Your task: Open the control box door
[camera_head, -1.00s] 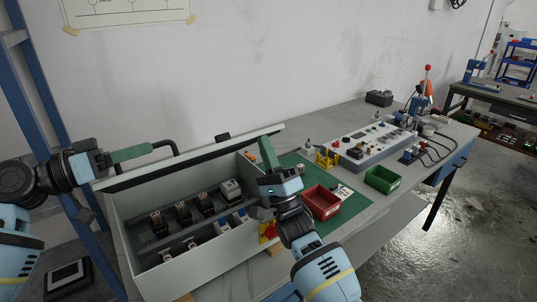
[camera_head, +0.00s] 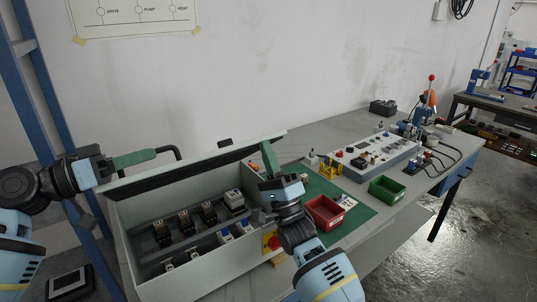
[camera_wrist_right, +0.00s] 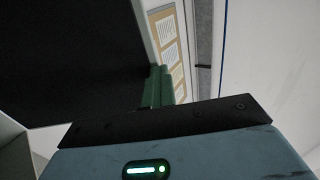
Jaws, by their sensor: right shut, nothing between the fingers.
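The control box (camera_head: 205,262) is a pale grey case on the bench's near left, with several switches and terminals inside. Its door (camera_head: 226,153) stands raised along the far side, seen nearly edge-on, its dark inner face towards me. A black handle (camera_head: 166,149) shows beyond its left end. My left gripper (camera_head: 146,156) has its green fingers at this handle; whether they grip it is unclear. My right gripper (camera_head: 267,152) is shut and empty, its green fingers pointing up by the door's right end. In the right wrist view, the fingers (camera_wrist_right: 158,86) are beside the dark inner face (camera_wrist_right: 70,60).
A red bin (camera_head: 324,213) and a green bin (camera_head: 387,189) stand right of the box, on and beside a green mat (camera_head: 352,220). A control panel (camera_head: 372,156) with buttons lies farther back. A blue rack post (camera_head: 45,95) rises at the left.

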